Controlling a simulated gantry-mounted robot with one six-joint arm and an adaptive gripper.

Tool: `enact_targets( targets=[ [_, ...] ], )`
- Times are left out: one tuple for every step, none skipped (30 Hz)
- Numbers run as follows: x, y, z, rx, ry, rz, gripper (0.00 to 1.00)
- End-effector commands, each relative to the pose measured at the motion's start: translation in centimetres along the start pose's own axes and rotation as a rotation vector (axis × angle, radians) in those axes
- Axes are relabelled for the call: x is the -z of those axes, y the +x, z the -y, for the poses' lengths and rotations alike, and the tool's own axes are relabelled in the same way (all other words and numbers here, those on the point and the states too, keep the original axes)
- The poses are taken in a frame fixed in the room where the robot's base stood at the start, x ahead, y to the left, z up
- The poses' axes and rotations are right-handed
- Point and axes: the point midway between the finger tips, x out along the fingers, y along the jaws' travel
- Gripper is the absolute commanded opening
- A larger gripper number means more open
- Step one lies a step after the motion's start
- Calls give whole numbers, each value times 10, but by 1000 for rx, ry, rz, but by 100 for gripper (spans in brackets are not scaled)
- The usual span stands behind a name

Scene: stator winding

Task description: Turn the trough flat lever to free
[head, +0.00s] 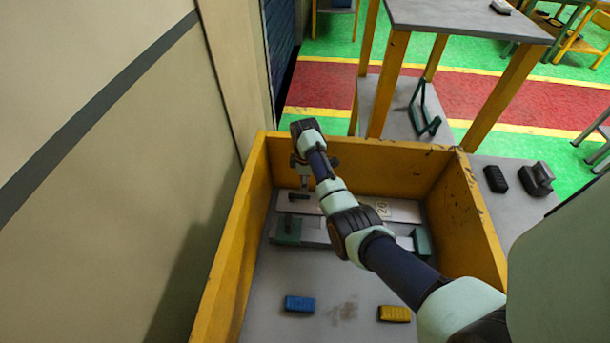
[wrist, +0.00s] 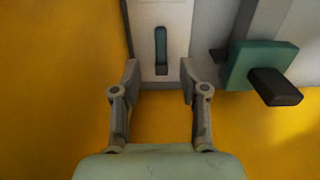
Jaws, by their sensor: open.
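The flat lever (wrist: 161,50) is a narrow teal bar on a pale plate (wrist: 178,18) in the wrist view, lying along the plate's length. In the head view a small dark bar (head: 299,196) on the plate's left end appears to be this lever. My gripper (wrist: 158,78) is open and empty, its two fingers spread on either side of the plate's end. The lever lies just beyond the fingertips in the wrist view, with no contact visible. In the head view my gripper (head: 305,182) hangs above the plate's left end.
A green block (wrist: 258,64) with a dark handle (wrist: 275,87) stands right of my gripper. The yellow trough wall (head: 232,255) is close on the left. Another green block (head: 421,242) is farther right. A blue block (head: 299,304) and yellow block (head: 394,314) lie in front.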

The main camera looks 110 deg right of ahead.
Motion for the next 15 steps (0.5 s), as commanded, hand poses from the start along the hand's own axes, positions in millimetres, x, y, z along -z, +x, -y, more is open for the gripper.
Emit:
enact_targets(
  targets=[
    [0, -12, -1, -3, 0, -1, 44],
    [0, -18, -1, -3, 0, -2, 44],
    [0, -25, 0, -3, 0, -1, 44],
    [0, -30, 0, -2, 0, -1, 44],
    [0, -33, 0, -1, 0, -1, 44],
    [0, -38, 0, -1, 0, 0, 44],
    [0, -40, 0, 0, 0, 0, 44],
    [0, -42, 0, 0, 0, 0, 44],
    [0, -44, 0, 0, 0, 0, 44],
    [0, -44, 0, 0, 0, 0, 44],
    [0, -45, 0, 0, 0, 0, 44],
    [0, -45, 0, 1, 0, 0, 44],
    [0, -45, 0, 1, 0, 0, 44],
    [0, -45, 0, 1, 0, 0, 44],
    [0, -45, 0, 1, 0, 0, 44]
  ],
)
